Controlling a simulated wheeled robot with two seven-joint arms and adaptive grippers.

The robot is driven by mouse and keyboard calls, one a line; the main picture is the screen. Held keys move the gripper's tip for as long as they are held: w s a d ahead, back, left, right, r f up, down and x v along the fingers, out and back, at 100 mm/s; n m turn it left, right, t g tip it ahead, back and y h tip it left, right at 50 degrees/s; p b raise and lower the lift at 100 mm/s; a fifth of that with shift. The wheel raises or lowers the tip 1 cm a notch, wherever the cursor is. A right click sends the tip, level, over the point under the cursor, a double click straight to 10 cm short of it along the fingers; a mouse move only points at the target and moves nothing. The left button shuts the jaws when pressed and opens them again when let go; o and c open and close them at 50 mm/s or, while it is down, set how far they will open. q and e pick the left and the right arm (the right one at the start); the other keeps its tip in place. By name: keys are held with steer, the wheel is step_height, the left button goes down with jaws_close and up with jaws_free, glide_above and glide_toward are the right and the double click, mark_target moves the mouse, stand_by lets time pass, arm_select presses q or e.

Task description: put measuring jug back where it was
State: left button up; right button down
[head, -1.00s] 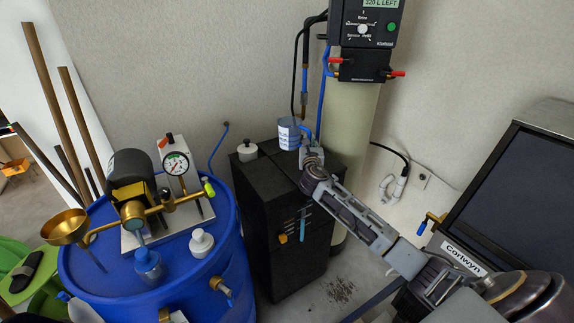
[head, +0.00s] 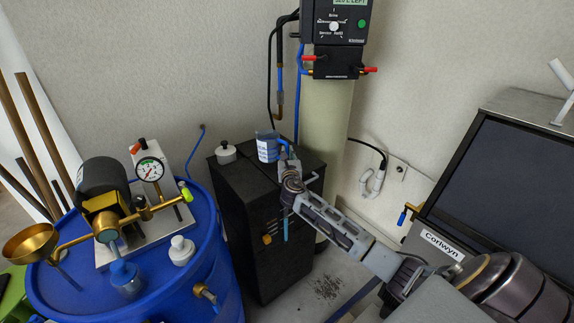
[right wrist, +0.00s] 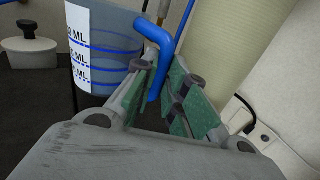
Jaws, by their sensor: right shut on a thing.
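The measuring jug (head: 267,147) is clear with blue markings and a blue handle. In the head view it is upright over the top of the black cabinet (head: 268,224); I cannot tell whether its base touches. My right gripper (head: 284,163) is shut on the jug's handle, on its right side. In the right wrist view, the jug (right wrist: 103,48) shows its blue scale lines and white label, and the blue handle (right wrist: 158,75) lies between the green-padded fingers. My left gripper is not in view.
A blue barrel (head: 215,250) with pump and gauge is at left; a dark-fronted machine (head: 520,180) is at right.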

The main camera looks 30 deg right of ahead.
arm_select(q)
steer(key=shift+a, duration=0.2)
arm_select(e)
steer(key=shift+f+b, duration=0.3)
steer(key=shift+f, duration=1.45)
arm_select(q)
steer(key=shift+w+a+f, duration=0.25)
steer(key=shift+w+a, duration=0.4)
arm_select(e)
steer(key=shift+f, duration=0.15)
steer(key=shift+f, duration=0.1)
steer(key=c, duration=1.5)
jaws_free()
steer(key=shift+o, duration=0.2)
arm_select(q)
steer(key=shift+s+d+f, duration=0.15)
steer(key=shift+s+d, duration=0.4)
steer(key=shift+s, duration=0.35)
